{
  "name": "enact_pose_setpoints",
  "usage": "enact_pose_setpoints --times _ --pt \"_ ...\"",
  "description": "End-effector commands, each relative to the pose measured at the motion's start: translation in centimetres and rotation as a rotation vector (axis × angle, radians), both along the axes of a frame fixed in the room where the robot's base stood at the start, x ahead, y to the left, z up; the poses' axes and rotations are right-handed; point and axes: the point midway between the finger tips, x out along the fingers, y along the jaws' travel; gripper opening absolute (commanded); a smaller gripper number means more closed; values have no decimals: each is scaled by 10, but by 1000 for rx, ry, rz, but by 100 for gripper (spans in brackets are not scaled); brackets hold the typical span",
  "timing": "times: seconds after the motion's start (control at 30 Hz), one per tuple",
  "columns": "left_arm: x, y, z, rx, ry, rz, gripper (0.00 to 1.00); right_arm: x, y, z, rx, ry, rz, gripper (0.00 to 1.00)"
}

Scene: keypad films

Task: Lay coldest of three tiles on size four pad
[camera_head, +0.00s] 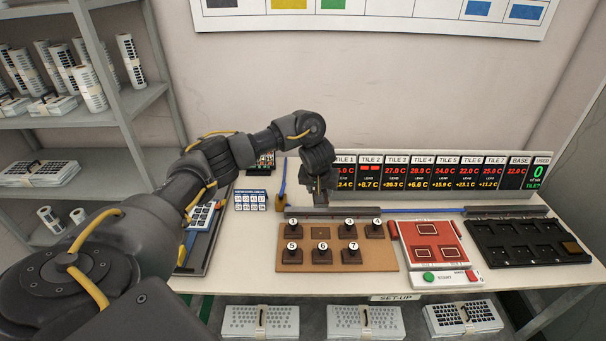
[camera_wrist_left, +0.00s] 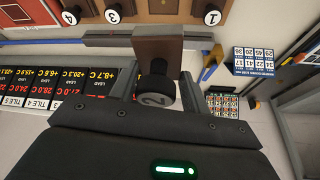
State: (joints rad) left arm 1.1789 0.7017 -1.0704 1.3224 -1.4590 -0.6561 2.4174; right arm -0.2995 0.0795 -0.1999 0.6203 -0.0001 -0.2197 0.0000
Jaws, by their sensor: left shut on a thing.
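My left gripper (camera_head: 322,203) is shut on the dark knob of tile 2 (camera_wrist_left: 153,95), above the back edge of the brown board (camera_head: 335,259). A brown block (camera_wrist_left: 158,48) shows beyond the knob; I cannot tell whether it belongs to the tile. Tile 1 (camera_head: 293,226), tile 3 (camera_head: 349,230), tile 4 (camera_head: 375,231), tile 5 (camera_head: 292,254), tile 6 (camera_head: 322,255) and tile 7 (camera_head: 352,254) stand on the board, with an empty place between 1 and 3. The red pad plate (camera_head: 407,232) has square outlines; their sizes are unreadable. My right gripper is out of view.
A display row (camera_head: 430,172) stands at the back; tile 2's temperature shows dashes, and the used counter (camera_head: 540,171) reads 0. A grey rail (camera_head: 400,211) runs before it. A black slotted tray (camera_head: 520,242) is at right. A green button (camera_head: 429,277) sits below the red plate.

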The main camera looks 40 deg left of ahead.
Motion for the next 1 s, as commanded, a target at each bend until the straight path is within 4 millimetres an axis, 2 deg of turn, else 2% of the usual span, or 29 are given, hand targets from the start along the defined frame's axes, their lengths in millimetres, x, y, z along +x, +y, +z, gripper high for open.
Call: enact_pose_setpoints --times 0.1,0.2,0.37,0.47,0.53,0.67,0.77,0.8,0.9,1.0 --pt "-23 -41 12 3 -6 -157 16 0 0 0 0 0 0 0" --pt "-30 -80 39 2 -11 -333 16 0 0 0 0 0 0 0" --pt "-44 -133 76 2 -6 -610 16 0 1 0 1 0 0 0" --pt "-65 -162 93 0 -5 -792 16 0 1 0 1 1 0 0" --pt "-86 -177 99 -1 -4 -922 16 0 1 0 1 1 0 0" --pt "-129 -185 99 -3 -1 -1124 16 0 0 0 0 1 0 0" --pt "-160 -179 93 -2 -1 -1243 16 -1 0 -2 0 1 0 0" --pt "-170 -175 85 0 0 -1280 16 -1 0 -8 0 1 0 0" --pt "-186 -170 59 -1 -2 -1334 16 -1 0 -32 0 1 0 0" --pt "-190 -170 41 -4 -3 -1350 16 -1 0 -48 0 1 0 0"
